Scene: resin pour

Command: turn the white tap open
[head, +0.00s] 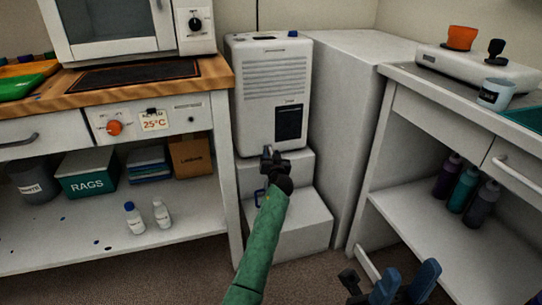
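I cannot make out a white tap for certain in the head view. My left gripper (270,158), dark at the end of a green arm, is raised in front of the lower part of a white appliance (274,78) with a vent grille and a dark panel. Its fingers are small and dark, and their gap is unclear. They hide part of the white step below the appliance. My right gripper (352,283) is low at the bottom right, dark beside blue parts, partly cut off by the frame edge. I see nothing held in either.
The white stepped stand (290,225) carries the appliance, beside a tall white block (345,120). The right bench holds an orange cup (461,38) and dark bottles (447,177) below.

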